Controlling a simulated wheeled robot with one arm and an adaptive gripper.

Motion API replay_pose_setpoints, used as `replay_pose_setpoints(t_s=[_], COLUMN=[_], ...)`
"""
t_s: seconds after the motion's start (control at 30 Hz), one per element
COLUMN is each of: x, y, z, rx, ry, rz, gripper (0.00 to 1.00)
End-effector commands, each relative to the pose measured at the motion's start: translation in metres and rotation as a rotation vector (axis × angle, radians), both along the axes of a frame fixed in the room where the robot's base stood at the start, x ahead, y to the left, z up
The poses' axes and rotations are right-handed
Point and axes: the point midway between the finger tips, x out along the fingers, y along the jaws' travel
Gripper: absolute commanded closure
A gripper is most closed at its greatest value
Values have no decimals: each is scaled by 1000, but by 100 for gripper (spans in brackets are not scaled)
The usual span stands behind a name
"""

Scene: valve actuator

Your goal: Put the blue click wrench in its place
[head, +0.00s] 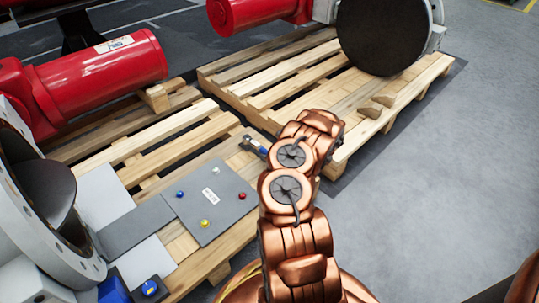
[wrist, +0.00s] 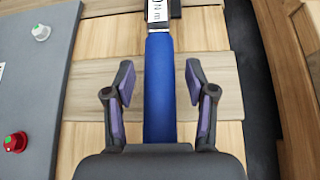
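The blue click wrench (wrist: 160,95) lies on the wooden pallet slats, its blue handle running up the middle of the wrist view. Above the handle is a pale marked section with lettering. My gripper (wrist: 159,78) is open, with one finger on each side of the blue handle and a gap on both sides. The lower end of the handle is hidden behind the gripper body. In the head view, part of the wrench (head: 254,146) shows just left of my copper arm, which hides the rest of it and my gripper.
A grey panel (head: 229,215) with coloured knobs lies on the pallet left of the wrench. Red actuators (head: 100,82) and a large flanged valve (head: 384,35) rest on the pallets. A blue knob (head: 150,288) is at lower left. Grey floor (head: 450,170) is clear at right.

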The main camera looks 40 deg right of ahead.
Motion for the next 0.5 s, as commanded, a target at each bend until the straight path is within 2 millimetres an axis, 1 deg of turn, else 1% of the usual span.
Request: replay_pose_setpoints(t_s=[0.33, 0.5], x=[-1, -10], y=[0, -1], z=[0, 6], rx=[0, 1], ry=[1, 0], rz=[0, -2], gripper=[39, 39])
